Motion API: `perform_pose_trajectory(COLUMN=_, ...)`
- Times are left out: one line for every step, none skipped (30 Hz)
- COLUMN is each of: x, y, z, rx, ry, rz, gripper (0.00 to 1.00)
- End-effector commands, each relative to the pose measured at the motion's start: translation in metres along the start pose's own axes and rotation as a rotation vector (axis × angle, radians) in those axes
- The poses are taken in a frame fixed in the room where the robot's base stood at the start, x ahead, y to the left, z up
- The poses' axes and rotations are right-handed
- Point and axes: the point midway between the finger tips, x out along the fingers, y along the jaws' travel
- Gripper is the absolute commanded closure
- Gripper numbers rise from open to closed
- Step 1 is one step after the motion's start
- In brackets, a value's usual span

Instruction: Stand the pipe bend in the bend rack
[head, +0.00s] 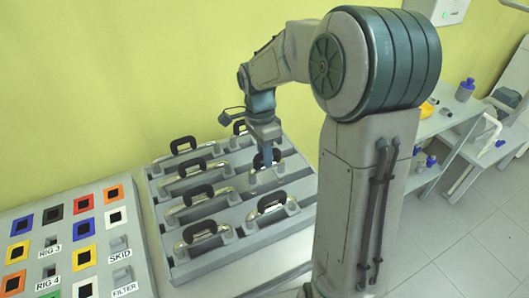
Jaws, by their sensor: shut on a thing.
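My gripper (266,158) points down over a grey board (230,208) at the centre and is shut on a black arched handle (267,163) in the board's back right part. The contact between fingers and handle is small and partly hidden. A white curved piece (489,136), which looks like a pipe bend, is at the right edge on a low grey surface. I cannot tell for sure that it is the bend, nor whether a bend rack is in view.
Several other black handles, such as one at the front (272,202), stand on the board. A panel with coloured square sockets (70,235) lies at left. A grey shelf (440,122) at right holds a blue-capped bottle (465,90) and a yellow piece (427,109). Tiled floor (460,250) is clear at right.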

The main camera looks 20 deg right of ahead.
Motion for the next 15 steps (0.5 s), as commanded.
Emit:
perform_pose_trajectory(x=0.005, y=-0.001, z=0.000, rx=0.000, ry=0.000, rz=0.000, gripper=1.00)
perform_pose_trajectory(x=0.007, y=-0.002, z=0.000, rx=-0.001, ry=0.000, rz=0.000, gripper=1.00)
perform_pose_trajectory(x=0.009, y=-0.002, z=0.000, rx=-0.001, ry=0.000, rz=0.000, gripper=1.00)
perform_pose_trajectory(x=0.011, y=-0.002, z=0.000, rx=-0.001, ry=0.000, rz=0.000, gripper=1.00)
perform_pose_trajectory(x=0.013, y=-0.003, z=0.000, rx=-0.001, ry=0.000, rz=0.000, gripper=1.00)
perform_pose_trajectory(x=0.015, y=-0.003, z=0.000, rx=-0.001, ry=0.000, rz=0.000, gripper=1.00)
perform_pose_trajectory(x=0.017, y=-0.004, z=0.000, rx=-0.001, ry=0.000, rz=0.000, gripper=1.00)
perform_pose_trajectory(x=0.019, y=-0.004, z=0.000, rx=-0.001, ry=0.000, rz=0.000, gripper=1.00)
perform_pose_trajectory(x=0.021, y=-0.004, z=0.000, rx=0.000, ry=0.000, rz=0.000, gripper=1.00)
perform_pose_trajectory(x=0.023, y=-0.005, z=0.000, rx=0.000, ry=0.000, rz=0.000, gripper=1.00)
perform_pose_trajectory(x=0.025, y=-0.005, z=0.000, rx=0.000, ry=0.000, rz=0.000, gripper=1.00)
perform_pose_trajectory(x=0.027, y=-0.006, z=0.000, rx=0.000, ry=-0.001, rz=-0.001, gripper=1.00)
perform_pose_trajectory(x=0.029, y=-0.006, z=0.000, rx=-0.001, ry=-0.001, rz=-0.001, gripper=1.00)
perform_pose_trajectory(x=0.030, y=-0.006, z=0.000, rx=-0.001, ry=-0.001, rz=-0.001, gripper=1.00)
perform_pose_trajectory(x=0.032, y=-0.007, z=0.000, rx=-0.001, ry=-0.001, rz=-0.001, gripper=1.00)
